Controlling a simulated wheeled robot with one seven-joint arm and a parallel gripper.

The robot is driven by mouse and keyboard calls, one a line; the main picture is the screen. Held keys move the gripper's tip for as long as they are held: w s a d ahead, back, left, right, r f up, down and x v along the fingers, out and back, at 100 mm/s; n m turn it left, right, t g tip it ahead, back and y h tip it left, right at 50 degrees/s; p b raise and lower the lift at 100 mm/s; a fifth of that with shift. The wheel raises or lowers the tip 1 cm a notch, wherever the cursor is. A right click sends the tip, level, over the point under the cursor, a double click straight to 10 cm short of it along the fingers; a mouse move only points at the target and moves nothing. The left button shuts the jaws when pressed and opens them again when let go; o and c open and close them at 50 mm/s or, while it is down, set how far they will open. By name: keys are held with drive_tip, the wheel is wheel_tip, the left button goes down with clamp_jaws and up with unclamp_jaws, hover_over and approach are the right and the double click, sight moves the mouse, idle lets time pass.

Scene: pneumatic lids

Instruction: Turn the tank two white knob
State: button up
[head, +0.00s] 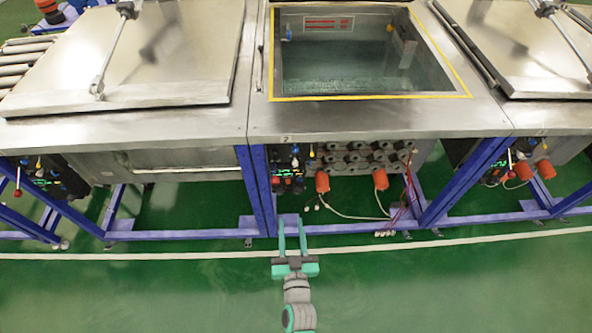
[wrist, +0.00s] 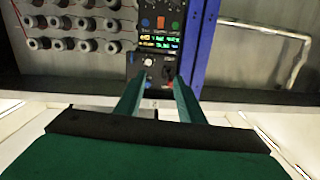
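The open tank two (head: 365,70) stands in the middle of the head view, with a small "2" on its front edge. Its control panel (head: 288,168) sits below that edge, beside the blue post. In the wrist view the panel (wrist: 160,35) is at top centre, with lit green and yellow displays. A small white knob (wrist: 148,61) shows on the panel's lower part, beyond my fingertips and slightly left of centre. My gripper (head: 291,219) is open and empty, in front of the tank and apart from the panel. Its two fingers (wrist: 158,82) point toward the panel.
Grey valve cylinders (head: 365,158) and orange-red fittings (head: 322,181) with hanging cables are right of the panel in the head view. A blue frame post (head: 253,190) stands close on its left. Closed tanks flank both sides. The green floor in front is clear.

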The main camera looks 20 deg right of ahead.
drive_tip(key=h, duration=0.1)
approach(295, 165)
drive_tip(key=shift+m, duration=0.4)
drive_tip(key=x, duration=0.8)
drive_tip(key=shift+d, duration=0.1)
clamp_jaws()
